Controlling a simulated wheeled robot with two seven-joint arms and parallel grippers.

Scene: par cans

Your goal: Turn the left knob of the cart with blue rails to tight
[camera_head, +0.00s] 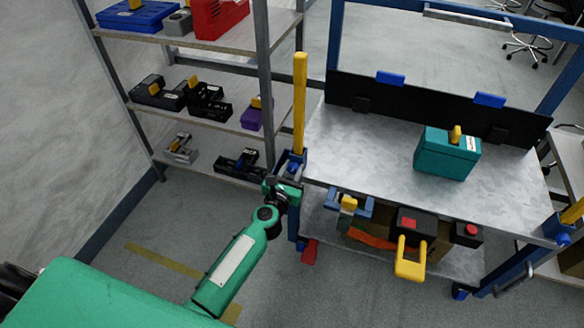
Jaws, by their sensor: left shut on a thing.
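The cart with blue rails (334,45) stands at the right, with a grey metal top (365,150). At its near left corner a yellow upright bar (300,100) rises from a blue bracket. My left gripper (287,182) is at this bracket, shut on what appears to be the left knob, which the fingers mostly hide. The knob's turn position cannot be told. At the cart's near right corner another blue knob (563,237) shows below a second yellow bar (572,212). My right gripper is not in view.
A teal box (447,155) stands on the cart top. A yellow-handled tool (410,258) and a blue clamp (349,206) hang at the cart's front. A shelf rack (265,85) with several boxes stands close behind my left arm. Floor (170,225) is clear at left.

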